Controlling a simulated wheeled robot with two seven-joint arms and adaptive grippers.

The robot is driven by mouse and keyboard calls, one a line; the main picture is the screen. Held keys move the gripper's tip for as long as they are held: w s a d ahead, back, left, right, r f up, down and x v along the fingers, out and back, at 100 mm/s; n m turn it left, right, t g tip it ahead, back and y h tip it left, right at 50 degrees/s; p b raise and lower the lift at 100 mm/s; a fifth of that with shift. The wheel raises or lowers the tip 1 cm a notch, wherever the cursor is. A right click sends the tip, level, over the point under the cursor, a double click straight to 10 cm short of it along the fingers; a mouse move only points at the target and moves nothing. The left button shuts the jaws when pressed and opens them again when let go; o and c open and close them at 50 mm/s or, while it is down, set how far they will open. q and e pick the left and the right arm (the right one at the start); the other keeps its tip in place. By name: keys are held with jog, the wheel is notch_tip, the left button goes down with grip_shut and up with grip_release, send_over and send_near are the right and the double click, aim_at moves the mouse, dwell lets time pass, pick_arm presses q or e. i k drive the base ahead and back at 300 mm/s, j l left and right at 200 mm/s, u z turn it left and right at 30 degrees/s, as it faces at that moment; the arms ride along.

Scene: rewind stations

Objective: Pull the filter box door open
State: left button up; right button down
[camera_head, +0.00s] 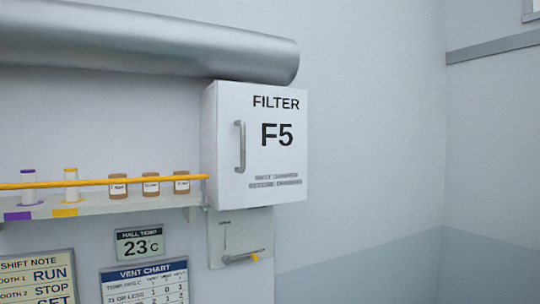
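The filter box (208,140) is a white box on the wall in the middle of the head view, below the end of a grey duct. Its door (280,170) is labelled "FILTER F5" and looks shut. A grey vertical bar handle (240,147) is on the door's left side. Neither of my grippers shows in this view.
A large grey duct (150,45) runs above. A shelf (130,205) at left holds several small jars and spools behind a yellow rail (100,183). A plate with a lever (240,258) is below the box. The wall to the right is bare.

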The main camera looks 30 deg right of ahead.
aim_at(262, 130)
jog(key=z, duration=1.05)
